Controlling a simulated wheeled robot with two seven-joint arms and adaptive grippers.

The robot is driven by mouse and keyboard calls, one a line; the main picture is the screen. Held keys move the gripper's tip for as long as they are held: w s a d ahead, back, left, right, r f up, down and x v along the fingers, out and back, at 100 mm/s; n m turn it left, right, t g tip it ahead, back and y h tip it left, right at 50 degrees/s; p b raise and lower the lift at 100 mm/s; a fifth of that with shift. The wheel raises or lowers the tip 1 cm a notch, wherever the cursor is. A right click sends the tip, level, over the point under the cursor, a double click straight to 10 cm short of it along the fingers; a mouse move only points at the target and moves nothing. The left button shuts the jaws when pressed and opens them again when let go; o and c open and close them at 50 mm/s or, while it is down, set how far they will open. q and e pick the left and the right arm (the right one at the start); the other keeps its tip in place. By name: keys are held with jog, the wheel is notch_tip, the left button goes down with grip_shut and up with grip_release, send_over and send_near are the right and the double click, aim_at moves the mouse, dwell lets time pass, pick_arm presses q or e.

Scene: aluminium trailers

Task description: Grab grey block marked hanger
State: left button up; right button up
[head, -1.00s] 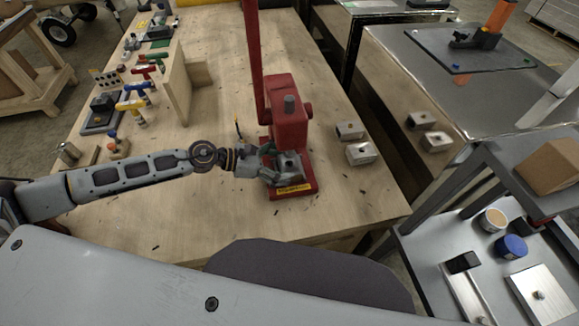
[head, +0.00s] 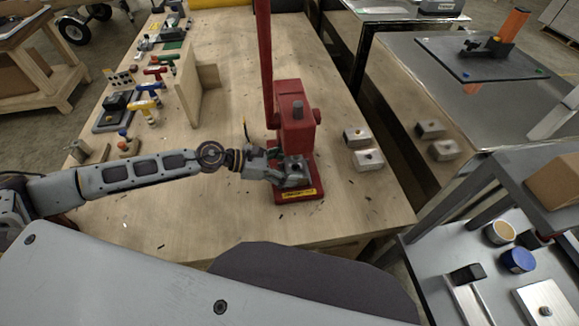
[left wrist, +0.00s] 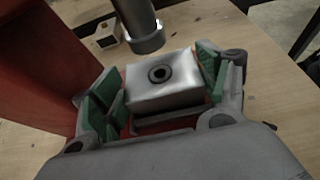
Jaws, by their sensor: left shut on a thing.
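A grey metal block (left wrist: 165,82) with a round dark hole in its top sits on the base of a red press (head: 297,130). My left gripper (head: 285,174) reaches in from the left at the press base. In the left wrist view its green-padded fingers (left wrist: 160,88) are on both sides of the block, shut on it. The press's round grey ram (left wrist: 140,25) is just above and behind the block. In the head view the fingers partly hide the block. No marking on it can be read. My right gripper is not in view.
Two similar grey blocks, one farther back (head: 356,135) and one nearer (head: 368,160), lie right of the press. A wooden stand (head: 200,90) and coloured-handled tools (head: 150,88) are at the left. The wooden table's front (head: 150,225) is mostly clear. A grey cart (head: 480,245) stands at right.

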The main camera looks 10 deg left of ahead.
pick_arm(q)
jog(key=shift+s+d+r+p, duration=0.2)
jog(key=shift+s+d+p, duration=0.15)
jog(key=shift+s, duration=0.2)
jog(key=s+d+p, duration=0.1)
jog(key=s, duration=0.1)
jog(key=s+p, duration=0.2)
jog(key=s+d+p, duration=0.1)
jog(key=s, duration=0.1)
jog(key=shift+s+d, duration=0.3)
jog(key=s+p, duration=0.1)
jog(key=s+d+p, duration=0.1)
jog(key=s+p, duration=0.1)
jog(key=shift+s+d+r, duration=0.1)
jog(key=shift+s+d, duration=0.15)
jog(key=shift+s+d+p, duration=0.25)
jog(key=shift+s+p, duration=0.3)
jog(key=shift+s, duration=0.1)
jog(key=shift+s+d+p, duration=0.25)
jog(key=shift+s+p, duration=0.3)
jog(key=shift+s, duration=0.05)
jog(key=shift+s+d, duration=0.3)
jog(key=shift+s, duration=0.3)
jog(key=shift+s+d, duration=0.25)
jog(key=shift+s, duration=0.45)
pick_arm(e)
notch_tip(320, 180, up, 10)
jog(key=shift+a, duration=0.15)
